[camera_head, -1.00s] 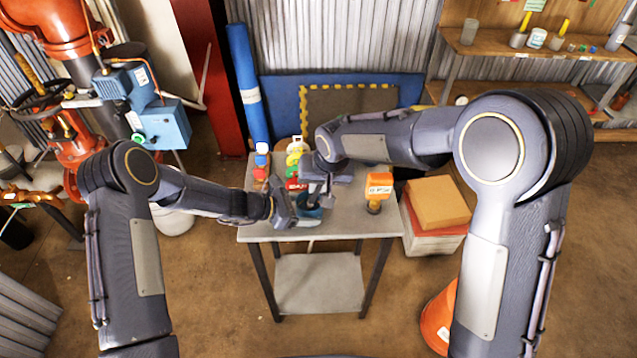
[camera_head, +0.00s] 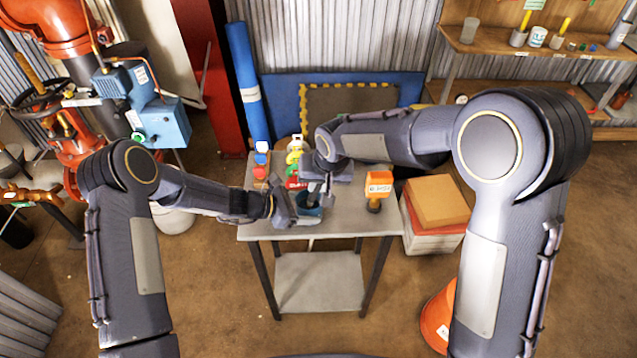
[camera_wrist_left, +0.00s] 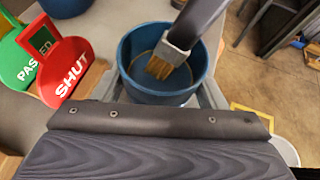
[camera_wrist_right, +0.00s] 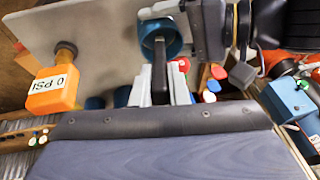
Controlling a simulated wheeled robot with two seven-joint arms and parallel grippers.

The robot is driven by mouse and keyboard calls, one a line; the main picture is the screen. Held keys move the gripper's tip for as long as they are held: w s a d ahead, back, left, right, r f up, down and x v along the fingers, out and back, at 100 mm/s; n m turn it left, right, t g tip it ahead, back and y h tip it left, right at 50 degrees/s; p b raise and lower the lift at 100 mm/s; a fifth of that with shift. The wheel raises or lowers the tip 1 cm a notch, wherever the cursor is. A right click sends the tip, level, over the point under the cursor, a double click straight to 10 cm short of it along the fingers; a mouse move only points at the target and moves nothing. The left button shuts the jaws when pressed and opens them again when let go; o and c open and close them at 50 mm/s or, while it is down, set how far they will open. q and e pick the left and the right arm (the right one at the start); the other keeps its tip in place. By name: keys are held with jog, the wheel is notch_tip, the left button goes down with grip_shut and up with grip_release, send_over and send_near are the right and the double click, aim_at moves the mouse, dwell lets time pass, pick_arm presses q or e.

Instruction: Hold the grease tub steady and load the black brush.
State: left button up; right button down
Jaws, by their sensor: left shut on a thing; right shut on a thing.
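The grease tub (camera_head: 311,214) is a round, open blue pot at the front of the grey table. In the left wrist view the tub (camera_wrist_left: 130,78) sits between the fingers of my left gripper (camera_wrist_left: 160,97), which is shut on it. The black brush (camera_wrist_left: 196,22) has a dark handle, a metal collar and yellowish bristles. It tilts down into the tub, bristles inside the rim. Whether they touch the bottom is unclear. My right gripper (camera_wrist_right: 162,92) is shut on the brush handle (camera_wrist_right: 160,68) above the tub. Any grease is hard to make out.
Red and green tags marked SHUT (camera_wrist_left: 72,68) and PASSED stand left of the tub. An orange gauge (camera_head: 378,184) reading 0 PSI stands to the right on the table. A cardboard box (camera_head: 437,202) is beside the table. The table's front edge is close to the tub.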

jog(key=shift+r, duration=3.5)
pick_arm(q)
jog(key=o, duration=0.8)
jog(key=shift+o, duration=0.2)
jog(key=shift+a, duration=0.1)
